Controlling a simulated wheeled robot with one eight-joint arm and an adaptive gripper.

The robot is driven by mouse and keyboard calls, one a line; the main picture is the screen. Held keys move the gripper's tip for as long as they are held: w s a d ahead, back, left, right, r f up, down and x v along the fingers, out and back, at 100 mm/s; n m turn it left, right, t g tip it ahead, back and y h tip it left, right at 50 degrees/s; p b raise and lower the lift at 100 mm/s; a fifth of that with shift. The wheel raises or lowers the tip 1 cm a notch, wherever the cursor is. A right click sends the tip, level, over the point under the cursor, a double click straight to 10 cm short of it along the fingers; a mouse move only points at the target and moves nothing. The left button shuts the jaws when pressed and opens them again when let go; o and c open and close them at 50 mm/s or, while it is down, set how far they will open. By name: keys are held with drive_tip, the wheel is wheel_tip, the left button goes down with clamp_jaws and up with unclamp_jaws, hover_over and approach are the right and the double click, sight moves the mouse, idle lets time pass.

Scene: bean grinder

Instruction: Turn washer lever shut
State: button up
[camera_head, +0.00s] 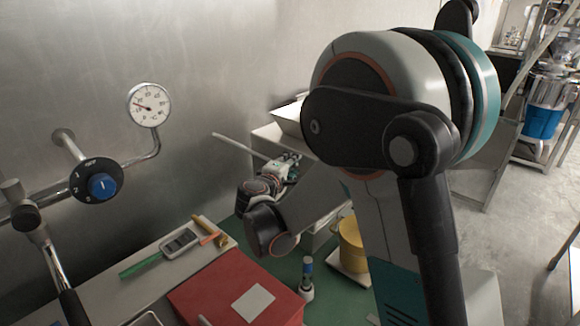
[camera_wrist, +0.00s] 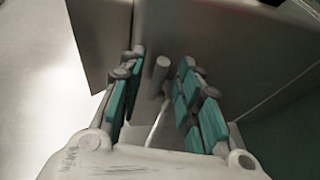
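In the wrist view, a grey rod with a thicker cylindrical end (camera_wrist: 161,72), which looks like the washer lever, lies between the fingers of my gripper (camera_wrist: 163,95). The fingers with teal pads are spread, with gaps visible on both sides of the rod. In the head view, my gripper (camera_head: 284,168) is by the wall, left of my large arm links. A long pale rod (camera_head: 238,146) slants from the upper left down to it. Whether this is the same rod, I cannot tell. The lever's mount is hidden.
A pressure gauge (camera_head: 149,104) and a black dial with a blue knob (camera_head: 103,187) are on wall pipes at left. A red box (camera_head: 205,292), a grey meter (camera_head: 180,243), a yellow pot (camera_head: 351,258) and a small bottle (camera_head: 307,282) stand below. Open floor lies right.

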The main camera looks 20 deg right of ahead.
clamp_jaws()
drive_tip(key=shift+s+a+m+g+h+b, duration=0.1)
drive_tip(key=shift+a+m+g+h+b, duration=0.1)
drive_tip(key=shift+a+m+g+h, duration=0.4)
drive_tip(key=shift+a+m+g+h+b, duration=0.15)
drive_tip(key=shift+a+m+g+h, duration=0.1)
drive_tip(key=shift+m+g+h, duration=0.65)
unclamp_jaws()
